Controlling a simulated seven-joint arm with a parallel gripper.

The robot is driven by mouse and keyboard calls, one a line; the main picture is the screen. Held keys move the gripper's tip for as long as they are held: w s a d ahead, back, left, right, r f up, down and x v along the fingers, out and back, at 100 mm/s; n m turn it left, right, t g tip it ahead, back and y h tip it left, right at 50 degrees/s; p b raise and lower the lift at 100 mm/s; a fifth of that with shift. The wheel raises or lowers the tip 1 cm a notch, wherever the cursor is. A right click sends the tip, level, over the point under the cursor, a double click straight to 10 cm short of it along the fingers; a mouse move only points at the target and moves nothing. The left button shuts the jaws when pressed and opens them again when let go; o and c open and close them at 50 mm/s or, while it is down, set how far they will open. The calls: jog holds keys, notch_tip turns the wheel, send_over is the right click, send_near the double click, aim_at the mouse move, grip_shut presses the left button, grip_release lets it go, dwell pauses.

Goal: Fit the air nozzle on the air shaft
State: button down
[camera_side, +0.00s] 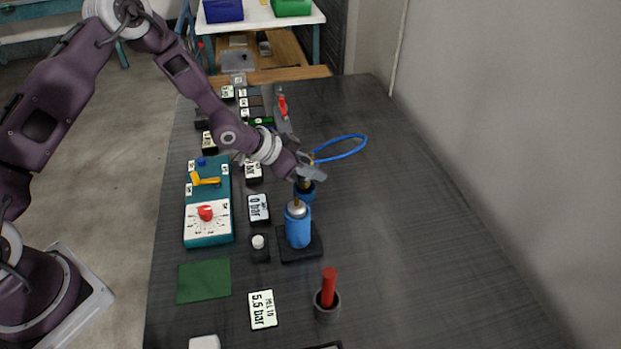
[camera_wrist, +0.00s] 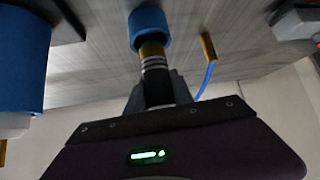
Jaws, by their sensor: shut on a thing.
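My gripper (camera_side: 310,172) is shut on a slim dark piece with silver rings and a brass collar (camera_wrist: 153,60), which looks like the air nozzle. A blue canister (camera_side: 298,228) with a grey domed top and a thin brass stem (camera_side: 296,203), perhaps the air shaft, stands upright on a black base, nearer the side camera. The canister's blue body shows at the left of the wrist view (camera_wrist: 22,55).
A blue hose (camera_side: 348,147) loops behind my gripper; a brass fitting (camera_wrist: 208,47) shows beside it in the wrist view. A red stick stands in a grey cup (camera_side: 327,305). A teal panel (camera_side: 208,222) with knobs lies left. The table's right side is clear.

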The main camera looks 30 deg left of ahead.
jog(key=s+d+r, duration=0.3)
jog(key=s+r, duration=0.3)
jog(key=r, duration=0.3)
jog(key=s+d+r, duration=0.3)
jog(key=s+r, duration=0.3)
jog(key=r, duration=0.3)
jog(key=shift+d, duration=0.2)
jog(key=shift+f, duration=2.85)
jog(key=shift+f, duration=1.7)
jog(key=c, duration=1)
grip_release()
